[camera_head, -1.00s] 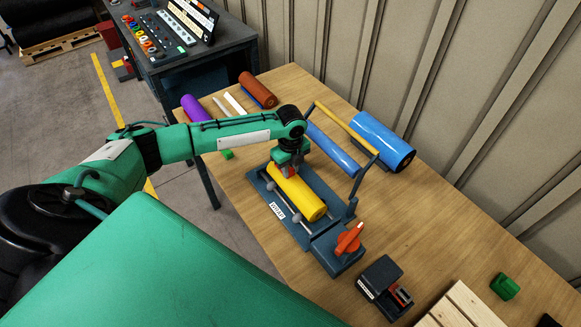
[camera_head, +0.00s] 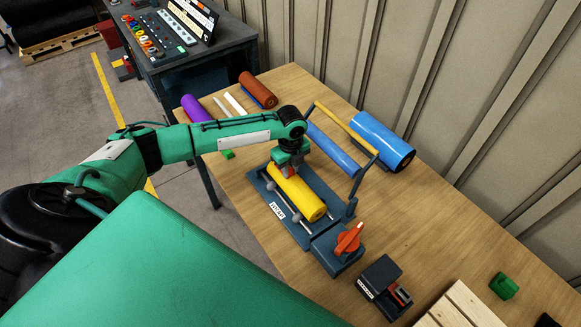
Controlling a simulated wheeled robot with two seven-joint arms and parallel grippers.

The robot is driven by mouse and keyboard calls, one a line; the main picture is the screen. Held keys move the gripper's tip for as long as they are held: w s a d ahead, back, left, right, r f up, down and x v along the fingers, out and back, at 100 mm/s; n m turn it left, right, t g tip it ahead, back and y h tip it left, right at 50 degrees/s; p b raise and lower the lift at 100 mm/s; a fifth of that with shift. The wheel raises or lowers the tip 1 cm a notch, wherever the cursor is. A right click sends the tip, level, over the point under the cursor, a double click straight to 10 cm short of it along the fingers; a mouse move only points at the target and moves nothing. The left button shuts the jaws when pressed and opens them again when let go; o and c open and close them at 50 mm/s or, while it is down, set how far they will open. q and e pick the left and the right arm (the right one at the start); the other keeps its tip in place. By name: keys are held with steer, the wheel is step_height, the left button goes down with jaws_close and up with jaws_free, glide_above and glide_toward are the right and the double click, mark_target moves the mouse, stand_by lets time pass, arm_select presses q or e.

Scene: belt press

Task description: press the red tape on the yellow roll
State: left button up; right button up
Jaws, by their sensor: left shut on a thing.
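The yellow roll (camera_head: 300,199) lies in a dark blue press frame (camera_head: 309,237) on the wooden table. My left gripper (camera_head: 291,173) points down at the far end of the roll, touching it or just above it; I cannot tell which. It is shut on a small piece of red tape (camera_head: 291,171), which shows only as a bit of red between the fingers and the roll. The rest of the tape is hidden by the gripper. My right gripper is out of view.
The press has a red-orange knob (camera_head: 349,238) and a raised yellow handle bar (camera_head: 345,127). Blue rolls (camera_head: 380,138) lie behind it. A dark tape dispenser (camera_head: 383,280) and a green block (camera_head: 504,286) are at the right.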

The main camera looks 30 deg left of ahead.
arm_select(q)
steer(key=shift+s+f, duration=0.15)
steer(key=shift+f, duration=0.05)
steer(key=o, duration=0.9)
steer(key=shift+c, duration=0.2)
steer(key=shift+o, duration=0.9)
steer(key=shift+w+r, duration=0.1)
steer(key=shift+w, duration=0.1)
step_height(320, 180, up, 14)
steer(key=b, duration=0.5)
